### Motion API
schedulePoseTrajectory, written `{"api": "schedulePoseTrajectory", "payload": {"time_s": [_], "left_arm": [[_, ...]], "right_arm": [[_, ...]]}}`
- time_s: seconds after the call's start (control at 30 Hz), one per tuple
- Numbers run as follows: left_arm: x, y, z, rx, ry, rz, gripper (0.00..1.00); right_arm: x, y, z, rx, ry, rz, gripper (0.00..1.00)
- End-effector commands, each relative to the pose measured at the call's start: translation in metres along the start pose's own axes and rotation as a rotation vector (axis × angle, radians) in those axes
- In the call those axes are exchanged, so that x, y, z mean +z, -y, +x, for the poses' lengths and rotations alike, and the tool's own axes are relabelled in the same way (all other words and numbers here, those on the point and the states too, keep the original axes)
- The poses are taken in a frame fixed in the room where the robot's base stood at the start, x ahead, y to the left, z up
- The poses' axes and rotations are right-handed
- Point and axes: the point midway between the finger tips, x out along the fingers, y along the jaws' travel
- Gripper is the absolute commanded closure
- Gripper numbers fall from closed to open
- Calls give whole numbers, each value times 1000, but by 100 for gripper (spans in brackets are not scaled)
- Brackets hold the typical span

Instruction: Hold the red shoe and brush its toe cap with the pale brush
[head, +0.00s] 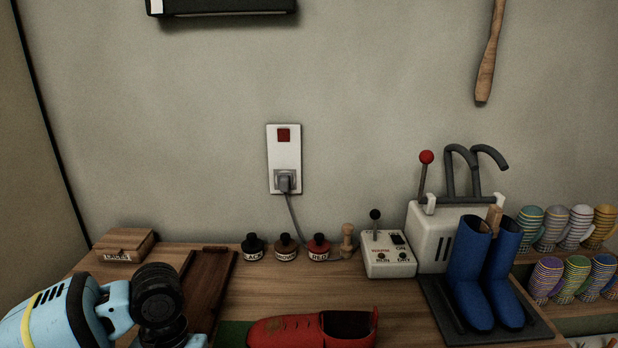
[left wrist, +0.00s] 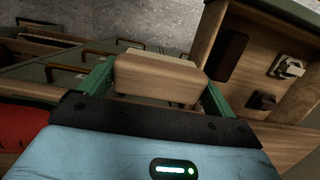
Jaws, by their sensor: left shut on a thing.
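The red shoe (head: 290,330) lies on the bench at the bottom edge of the head view, partly cut off. A red patch at the left edge of the left wrist view looks like the same shoe (left wrist: 18,125). My left gripper (left wrist: 157,78) is shut on the pale brush (left wrist: 155,84), a light wooden block with a pale bristle strip along its far edge. The brush sits between the green fingers, apart from the red patch. In the head view only my left arm shows; its fingers and the brush are out of frame. My right gripper is not in view.
Behind the shoe stand black (head: 253,248), brown (head: 285,248) and red (head: 319,248) bottles and a wooden peg (head: 347,242). A dark wooden tray (head: 210,285) and a small box (head: 124,245) are left. A control box (head: 389,255), white machine (head: 432,237) and blue boots (head: 487,272) are right.

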Motion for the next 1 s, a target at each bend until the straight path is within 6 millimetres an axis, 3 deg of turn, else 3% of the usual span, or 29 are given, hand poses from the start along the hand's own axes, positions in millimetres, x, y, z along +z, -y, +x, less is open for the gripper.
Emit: {"api": "schedulePoseTrajectory", "payload": {"time_s": [0.2,0.4,1.0], "left_arm": [[39,-1,-19,4,0,4,28],[63,0,-30,-1,-1,2,28],[64,2,-41,-2,-15,6,28]], "right_arm": [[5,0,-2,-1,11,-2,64],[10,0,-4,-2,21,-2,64],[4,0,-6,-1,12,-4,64]]}}
